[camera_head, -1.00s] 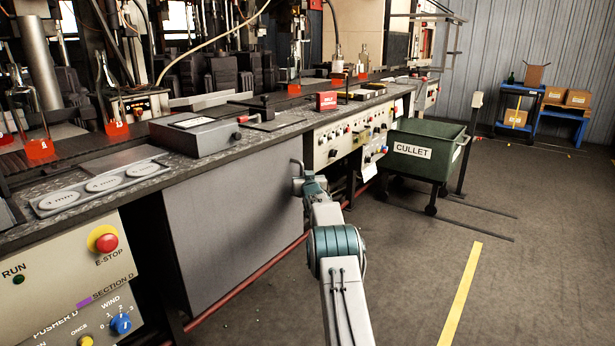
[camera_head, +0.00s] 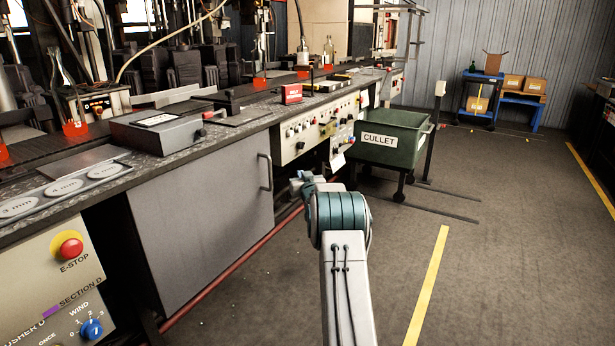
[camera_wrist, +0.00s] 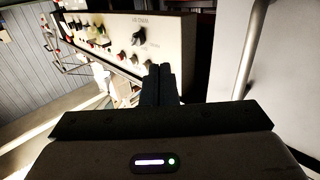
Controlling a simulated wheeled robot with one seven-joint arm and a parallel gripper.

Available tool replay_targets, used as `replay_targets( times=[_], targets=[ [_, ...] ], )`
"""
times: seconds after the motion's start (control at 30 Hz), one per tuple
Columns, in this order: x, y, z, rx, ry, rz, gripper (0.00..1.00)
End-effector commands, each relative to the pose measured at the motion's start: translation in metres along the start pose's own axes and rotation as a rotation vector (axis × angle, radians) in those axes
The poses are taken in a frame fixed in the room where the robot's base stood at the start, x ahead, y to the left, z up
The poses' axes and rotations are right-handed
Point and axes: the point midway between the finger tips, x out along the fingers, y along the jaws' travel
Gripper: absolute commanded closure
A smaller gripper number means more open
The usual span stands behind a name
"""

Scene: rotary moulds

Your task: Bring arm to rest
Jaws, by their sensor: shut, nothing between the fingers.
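My arm reaches forward from the bottom of the head view, beside the front of the long machine bench. My gripper's fingers are not distinguishable in the head view. In the wrist view my gripper (camera_wrist: 160,84) is shut, its two dark fingertips together with nothing between them. The fingers point toward a beige control panel (camera_wrist: 130,40) with knobs. A grey cabinet door (camera_head: 205,225) with a vertical handle (camera_head: 266,172) is to the left of my arm; the handle also shows in the wrist view (camera_wrist: 256,40).
A green cullet cart (camera_head: 395,140) stands beyond my arm. The bench top (camera_head: 240,132) carries a grey box (camera_head: 155,130) and glass bottles. A yellow floor line (camera_head: 428,285) runs at the right, where the floor is open. A blue trolley (camera_head: 480,95) is far back.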

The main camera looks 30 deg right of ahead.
Motion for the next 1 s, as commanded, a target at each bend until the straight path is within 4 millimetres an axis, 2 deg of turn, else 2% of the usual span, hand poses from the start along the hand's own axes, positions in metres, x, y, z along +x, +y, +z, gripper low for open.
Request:
replay_targets(
  times=[0.2, 0.37, 0.47, 0.57, 0.73, 0.87, 1.0],
  targets=[
    [-0.015, 0.014, 0.0, -0.001, 0.0, -0.001, 1.0],
    [-0.017, 0.016, 0.001, 0.0, -0.001, -0.001, 1.0],
    [-0.018, 0.013, -0.005, -0.001, -0.006, -0.001, 1.0],
    [-0.023, 0.002, -0.027, -0.003, -0.036, 0.001, 1.0],
    [-0.051, -0.036, -0.089, -0.011, -0.162, 0.011, 1.0],
    [-0.088, -0.069, -0.132, -0.019, -0.287, 0.016, 1.0],
    [-0.137, -0.101, -0.173, -0.031, -0.419, 0.013, 1.0]
  ],
)
